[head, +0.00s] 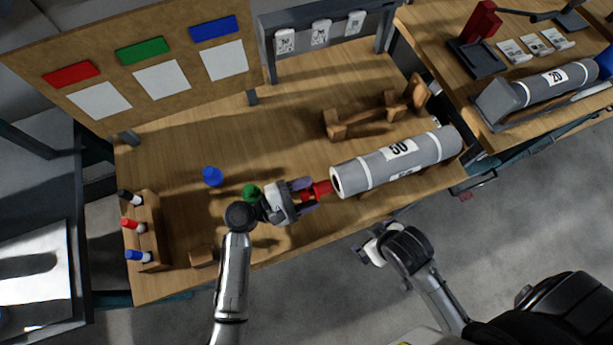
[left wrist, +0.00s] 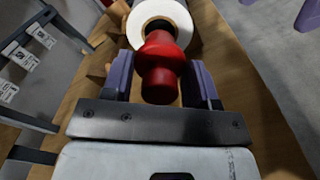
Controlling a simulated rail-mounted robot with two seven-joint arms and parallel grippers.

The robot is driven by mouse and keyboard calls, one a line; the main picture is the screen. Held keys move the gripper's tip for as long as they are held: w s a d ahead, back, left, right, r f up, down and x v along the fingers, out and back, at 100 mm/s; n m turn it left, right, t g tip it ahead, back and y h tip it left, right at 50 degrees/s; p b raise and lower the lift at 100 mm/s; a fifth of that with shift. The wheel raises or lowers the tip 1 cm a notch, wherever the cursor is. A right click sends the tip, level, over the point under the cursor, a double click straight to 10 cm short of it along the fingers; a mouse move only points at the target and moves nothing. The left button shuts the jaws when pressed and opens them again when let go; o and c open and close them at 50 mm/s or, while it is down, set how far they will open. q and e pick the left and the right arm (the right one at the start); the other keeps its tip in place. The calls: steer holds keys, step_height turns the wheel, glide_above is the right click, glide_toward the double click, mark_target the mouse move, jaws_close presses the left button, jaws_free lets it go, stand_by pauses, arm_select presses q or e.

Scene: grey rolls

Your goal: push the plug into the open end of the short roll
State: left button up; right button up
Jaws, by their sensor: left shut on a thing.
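A red plug (head: 321,189) is held between the purple fingers of my left gripper (head: 305,192). In the left wrist view the plug (left wrist: 162,70) sits between the two fingers of the left gripper (left wrist: 162,88). A grey roll marked 50 (head: 420,155) lies on the bench, its open end (head: 337,182) facing the plug. The white rim of that end (left wrist: 160,14) shows behind the plug in the left wrist view. The plug's tip is at the opening; I cannot tell whether it is inside. My right gripper (head: 368,252) is in front of the bench edge, away from the roll.
A green plug (head: 251,193) and a blue plug (head: 212,176) stand on the bench (head: 190,150) left of the gripper. A wooden rack (head: 146,235) stands further left. A wooden cradle (head: 375,115) is behind the roll. Another roll marked 20 (head: 550,80) lies on the right bench.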

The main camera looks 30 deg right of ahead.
mark_target(326, 187)
arm_select(q)
steer(key=shift+s+d, duration=0.2)
steer(key=shift+d, duration=2.35)
stand_by(0.9)
steer(key=o, duration=1)
steer(key=a, duration=0.9)
steer(key=w+a+p, duration=0.1)
steer(key=a, duration=0.3)
steer(key=shift+a, duration=0.25)
steer(key=shift+w+a, duration=0.1)
steer(key=shift+a, duration=0.05)
steer(key=shift+r, duration=0.1)
